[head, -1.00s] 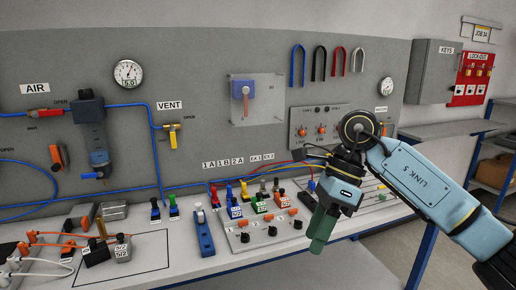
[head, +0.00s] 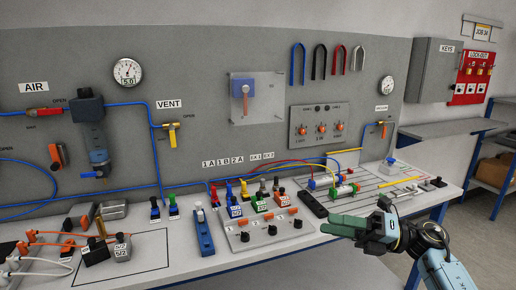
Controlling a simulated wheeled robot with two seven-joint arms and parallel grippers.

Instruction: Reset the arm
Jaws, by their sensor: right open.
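My right gripper (head: 326,224) is in the lower right of the head view, at the end of my blue right arm (head: 445,268). Its green fingers point left, in front of the bench's front edge, near the grey control box. The fingers are open and I see nothing between them. My left gripper is not in view.
The grey control box (head: 262,233) with knobs and the black block (head: 313,204) lie close to my right gripper. A green-ended cylinder (head: 345,190) with coloured tubes lies behind it. Open floor lies right of the bench.

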